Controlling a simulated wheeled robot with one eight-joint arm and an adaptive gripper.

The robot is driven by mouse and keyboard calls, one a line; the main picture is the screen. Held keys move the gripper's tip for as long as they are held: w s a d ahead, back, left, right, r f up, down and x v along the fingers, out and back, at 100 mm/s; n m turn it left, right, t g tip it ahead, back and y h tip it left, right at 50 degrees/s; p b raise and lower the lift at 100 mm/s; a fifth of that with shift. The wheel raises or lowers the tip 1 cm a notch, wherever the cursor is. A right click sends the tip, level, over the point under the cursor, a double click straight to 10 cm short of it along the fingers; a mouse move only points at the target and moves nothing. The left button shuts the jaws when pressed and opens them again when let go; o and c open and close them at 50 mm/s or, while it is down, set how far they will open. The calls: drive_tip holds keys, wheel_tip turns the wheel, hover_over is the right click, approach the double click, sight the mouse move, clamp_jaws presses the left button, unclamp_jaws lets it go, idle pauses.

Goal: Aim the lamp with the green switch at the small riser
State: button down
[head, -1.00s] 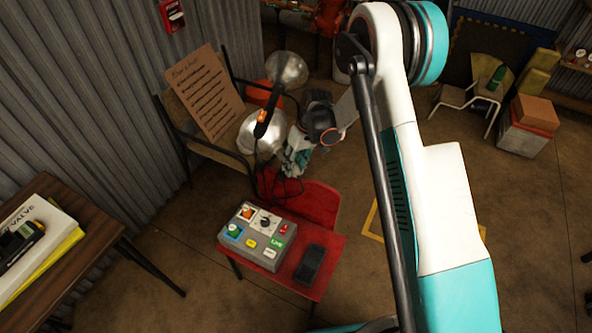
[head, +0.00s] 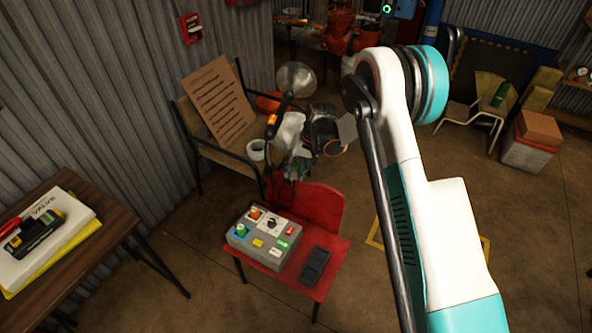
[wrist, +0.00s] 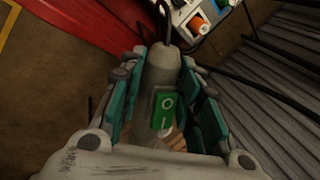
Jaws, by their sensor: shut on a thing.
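In the wrist view my gripper (wrist: 165,65) is shut around the grey body of a lamp (wrist: 162,68). The lamp's green switch (wrist: 164,109) faces the camera between the fingers. In the head view my gripper (head: 298,166) is low beside the chair, and the held lamp's pale head (head: 289,131) shows above it, seen partly side-on. A second lamp has a silver dish (head: 297,78) and an orange switch (head: 272,120); it stands just behind. Red pipework (head: 338,28) is at the back; I cannot tell which part is the small riser.
A red chair (head: 318,205) bears a grey control box (head: 263,237) and a dark device (head: 314,266). A wooden chair holds a cardboard sign (head: 218,103) and a white roll (head: 257,150). A table (head: 105,240) is at left.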

drive_tip(key=shift+d, duration=0.15)
drive_tip(key=c, duration=1.2)
unclamp_jaws()
drive_tip(key=shift+r, duration=0.1)
drive_tip(key=v, duration=1.1)
drive_tip(key=shift+r, duration=0.3)
drive_tip(key=shift+d, duration=0.1)
drive_tip(key=shift+r, duration=0.1)
